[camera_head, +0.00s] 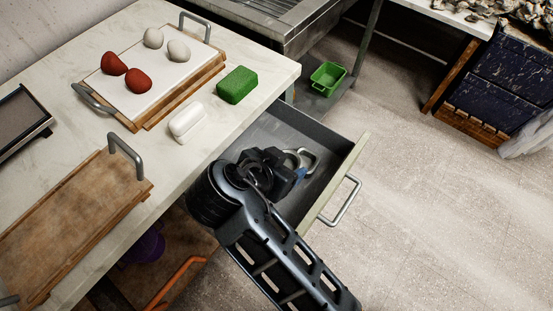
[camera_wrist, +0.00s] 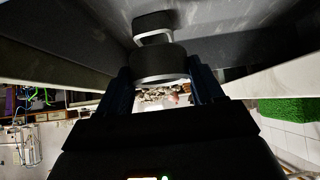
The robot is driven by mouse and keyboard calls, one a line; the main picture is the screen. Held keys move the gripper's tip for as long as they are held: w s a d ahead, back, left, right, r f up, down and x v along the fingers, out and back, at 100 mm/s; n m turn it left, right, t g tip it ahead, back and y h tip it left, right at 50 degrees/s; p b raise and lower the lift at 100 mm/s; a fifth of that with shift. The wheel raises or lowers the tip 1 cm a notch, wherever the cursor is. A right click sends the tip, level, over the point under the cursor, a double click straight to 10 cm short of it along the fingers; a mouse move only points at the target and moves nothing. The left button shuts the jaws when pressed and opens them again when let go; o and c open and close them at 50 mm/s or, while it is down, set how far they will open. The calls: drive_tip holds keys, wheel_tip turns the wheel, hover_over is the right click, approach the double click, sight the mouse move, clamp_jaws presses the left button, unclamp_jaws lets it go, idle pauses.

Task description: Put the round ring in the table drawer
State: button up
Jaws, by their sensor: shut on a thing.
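The table drawer (camera_head: 348,172) is pulled open from the table's right side, and its grey inside is partly hidden by my arm. My gripper (camera_head: 299,172) reaches over the open drawer with its fingers pointing into it. It is shut on the round ring (camera_head: 311,158), a grey metal piece with a looped shape. In the wrist view, the ring (camera_wrist: 158,66) sits between the two fingertips of my gripper (camera_wrist: 160,82), with dark grey drawer walls around it. I cannot tell whether the ring touches the drawer floor.
A green block (camera_head: 237,85) and a white block (camera_head: 187,122) lie on the table near the drawer. A tray (camera_head: 150,120) holds red and pale lumps. A wooden board with handles (camera_head: 75,215) lies in front. A green basket (camera_head: 328,78) stands beyond the drawer.

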drive_tip(key=shift+f, duration=3.95)
drive_tip(key=shift+f+b, duration=0.2)
drive_tip(key=shift+b, duration=0.1)
drive_tip(key=o, duration=1.2)
drive_tip(key=shift+o, duration=0.2)
drive_tip(key=shift+r, duration=0.1)
drive_tip(key=shift+r, duration=0.15)
drive_tip(key=v, duration=1.2)
drive_tip(key=shift+s, duration=0.1)
